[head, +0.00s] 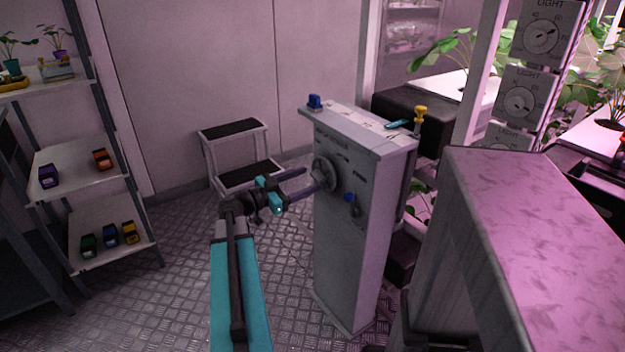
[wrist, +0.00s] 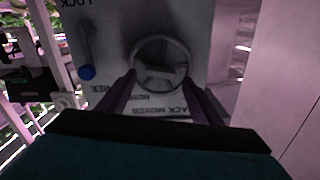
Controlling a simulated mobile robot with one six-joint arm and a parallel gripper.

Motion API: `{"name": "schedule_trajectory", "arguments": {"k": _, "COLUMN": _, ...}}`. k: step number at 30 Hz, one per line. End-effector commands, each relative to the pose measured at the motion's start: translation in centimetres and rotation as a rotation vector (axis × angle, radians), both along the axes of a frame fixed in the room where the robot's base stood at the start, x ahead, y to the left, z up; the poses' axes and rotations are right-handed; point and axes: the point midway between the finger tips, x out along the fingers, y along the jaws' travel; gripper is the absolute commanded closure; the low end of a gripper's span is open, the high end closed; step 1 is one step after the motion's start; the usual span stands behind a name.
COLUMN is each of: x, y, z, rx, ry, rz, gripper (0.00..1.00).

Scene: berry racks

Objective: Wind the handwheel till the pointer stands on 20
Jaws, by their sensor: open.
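The handwheel (head: 325,174) is a dark round wheel on the side of a grey cabinet (head: 352,240). My gripper (head: 311,179) reaches it from the left with its fingers apart. In the wrist view, which is upside down, the handwheel (wrist: 160,50) shows a ring with a bar across it. The fingers of my gripper (wrist: 160,82) lie open on either side of its near part. I cannot tell whether they touch the rim. The pointer and the number 20 cannot be made out in either view.
A blue-knobbed lever (head: 350,197) is beside the wheel, also in the wrist view (wrist: 86,72). A blue knob (head: 315,101) and a yellow one (head: 420,112) stand up top. A step stool (head: 240,150) is behind. Shelves (head: 85,180) are left. Open floor lies between.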

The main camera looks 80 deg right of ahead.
Motion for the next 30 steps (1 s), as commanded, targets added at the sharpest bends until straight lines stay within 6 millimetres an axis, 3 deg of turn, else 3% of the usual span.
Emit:
{"name": "schedule_trajectory", "arguments": {"k": 9, "x": -2.1, "y": -1.9, "z": 0.0, "rx": 0.0, "ry": 0.0, "rz": -0.002, "gripper": 0.41}}
{"name": "schedule_trajectory", "arguments": {"k": 19, "x": -2.3, "y": -2.0, "z": 0.0, "rx": -0.001, "ry": 0.001, "rz": -0.001, "gripper": 0.41}}
{"name": "schedule_trajectory", "arguments": {"k": 20, "x": -2.3, "y": -2.0, "z": 0.0, "rx": 0.0, "ry": 0.0, "rz": -0.002, "gripper": 0.42}}
{"name": "schedule_trajectory", "arguments": {"k": 27, "x": -2.3, "y": -2.0, "z": 0.0, "rx": 0.0, "ry": 0.0, "rz": -0.002, "gripper": 0.82}}
{"name": "schedule_trajectory", "arguments": {"k": 28, "x": -2.5, "y": -0.3, "z": 0.1, "rx": 0.001, "ry": 0.001, "rz": -0.001, "gripper": 0.82}}
{"name": "schedule_trajectory", "arguments": {"k": 30, "x": -2.4, "y": -1.4, "z": 0.0, "rx": 0.001, "ry": 0.001, "rz": -0.005, "gripper": 0.82}}
